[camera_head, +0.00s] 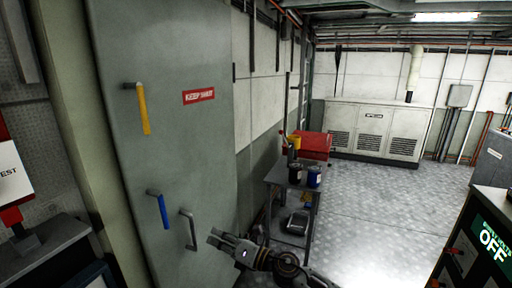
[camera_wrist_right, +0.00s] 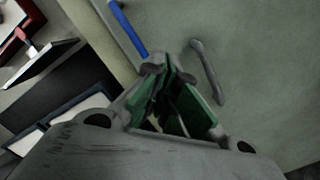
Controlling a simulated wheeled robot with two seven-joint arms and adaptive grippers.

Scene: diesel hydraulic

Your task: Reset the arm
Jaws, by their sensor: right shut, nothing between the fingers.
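My right gripper (camera_head: 218,239) comes in from the bottom of the head view and points left toward a grey-green door. Its fingers are shut and empty. In the right wrist view, the gripper (camera_wrist_right: 168,75) shows green finger pads close together. The door (camera_head: 200,140) bears a yellow handle (camera_head: 143,112), a blue handle (camera_head: 159,210) and a grey pull handle (camera_head: 188,230). The gripper is just right of the grey pull handle in the head view, and I see no grip on it. The blue handle also shows in the right wrist view (camera_wrist_right: 128,28). My left gripper is not in view.
A metal table (camera_head: 281,182) with cans and a red box (camera_head: 313,146) stands behind my right arm. A dark panel with an OFF screen (camera_head: 492,242) stands at the lower right. A white cabinet (camera_head: 372,130) is at the back. The plated floor (camera_head: 400,200) between is clear.

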